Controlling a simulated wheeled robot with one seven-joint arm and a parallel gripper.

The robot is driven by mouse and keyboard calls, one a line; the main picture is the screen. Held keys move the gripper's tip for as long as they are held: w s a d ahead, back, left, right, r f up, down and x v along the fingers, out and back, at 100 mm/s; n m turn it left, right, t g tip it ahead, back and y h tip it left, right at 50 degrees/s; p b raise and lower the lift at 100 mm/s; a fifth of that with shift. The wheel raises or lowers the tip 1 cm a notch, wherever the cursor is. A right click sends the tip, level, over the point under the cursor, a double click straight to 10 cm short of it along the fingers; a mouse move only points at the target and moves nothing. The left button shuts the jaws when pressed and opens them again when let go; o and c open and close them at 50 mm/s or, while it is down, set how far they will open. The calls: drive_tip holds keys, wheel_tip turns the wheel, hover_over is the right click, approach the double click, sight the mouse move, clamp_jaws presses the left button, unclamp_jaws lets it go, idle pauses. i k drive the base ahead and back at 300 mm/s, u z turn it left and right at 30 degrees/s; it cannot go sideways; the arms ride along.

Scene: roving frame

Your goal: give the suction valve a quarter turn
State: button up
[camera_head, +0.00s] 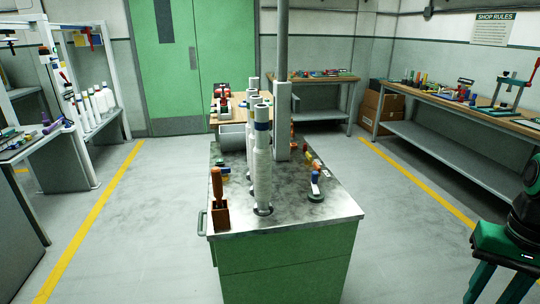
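A small fitting (315,186) with a dark round base, a pale stem and a blue top stands on the metal top of the green workbench (336,212), near its right side. It may be the suction valve, but it is too small to tell, and so is the way any handle points. My gripper (498,292) hangs at the lower right, off the bench and well to the right of the fitting. Its two dark fingers are spread apart with nothing seen between them. Their tips are at or beyond the bottom edge of the picture.
Tall white cylinders (262,175) stand in a row left of the fitting. A grey post (282,120) rises behind. A brown holder with an orange-handled tool (219,215) stands at the front left corner. A long side bench (450,109) lines the right. Floor is clear around the workbench.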

sight(224, 170)
drive_tip(key=z, duration=0.05)
drive_tip(key=i, duration=1.1)
drive_tip(key=u, duration=0.65)
drive_tip(key=i, duration=0.4)
drive_tip(key=u, duration=0.3)
